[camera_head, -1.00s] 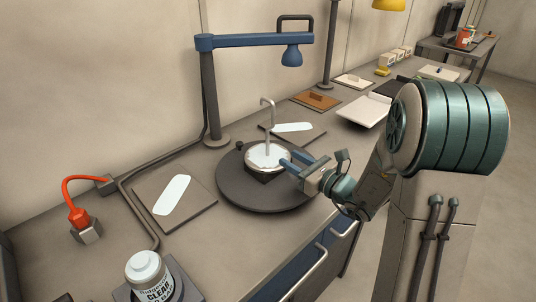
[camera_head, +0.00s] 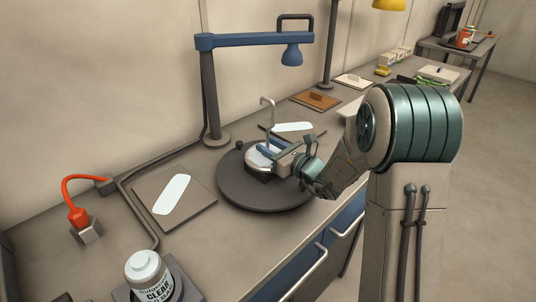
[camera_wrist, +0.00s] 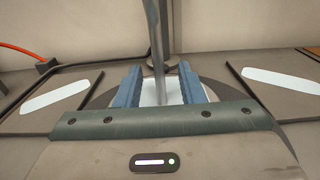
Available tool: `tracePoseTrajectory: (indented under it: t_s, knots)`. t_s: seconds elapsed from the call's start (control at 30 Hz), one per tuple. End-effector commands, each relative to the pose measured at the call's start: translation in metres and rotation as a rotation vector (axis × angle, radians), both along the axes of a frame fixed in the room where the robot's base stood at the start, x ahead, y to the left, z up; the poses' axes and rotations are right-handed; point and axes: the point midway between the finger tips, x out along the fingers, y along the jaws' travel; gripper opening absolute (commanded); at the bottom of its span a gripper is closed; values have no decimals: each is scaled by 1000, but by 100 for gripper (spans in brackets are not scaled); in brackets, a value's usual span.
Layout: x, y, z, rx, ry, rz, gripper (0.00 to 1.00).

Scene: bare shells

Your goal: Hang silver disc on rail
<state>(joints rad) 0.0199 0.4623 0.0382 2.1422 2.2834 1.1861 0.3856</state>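The silver disc (camera_head: 254,160) lies on a dark round turntable (camera_head: 232,187) on the bench. A thin grey rod with a hooked top (camera_head: 268,112) stands upright from it. My gripper (camera_head: 263,153) is low over the disc, its blue fingers reaching in from the right. Gaps show between fingers and rod. A blue horizontal arm (camera_head: 250,41) on a dark post, with a dark loop (camera_head: 295,18) above, may include the rail; I cannot tell.
A flat board with a pale strip (camera_head: 173,195) lies left of the turntable, another (camera_head: 292,127) behind it. A white labelled jar (camera_head: 148,275) and an orange plug (camera_head: 77,217) are at the left. A blue lamp head (camera_head: 292,56) hangs above. Bench in front is clear.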

Motion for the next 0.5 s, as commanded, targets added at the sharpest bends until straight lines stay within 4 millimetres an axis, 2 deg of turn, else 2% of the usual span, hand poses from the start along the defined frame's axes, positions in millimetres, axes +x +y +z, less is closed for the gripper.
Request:
tracePoseTrajectory:
  t_s: [0.17, 0.23, 0.3, 0.5]
  knots:
    - [0, 0, 0, 0, 0, 0, 35]
    - [0, 0, 0, 0, 0, 0, 22]
    - [0, 0, 0, 0, 0, 0, 2]
    - [0, 0, 3, 0, -1, 0, 0]
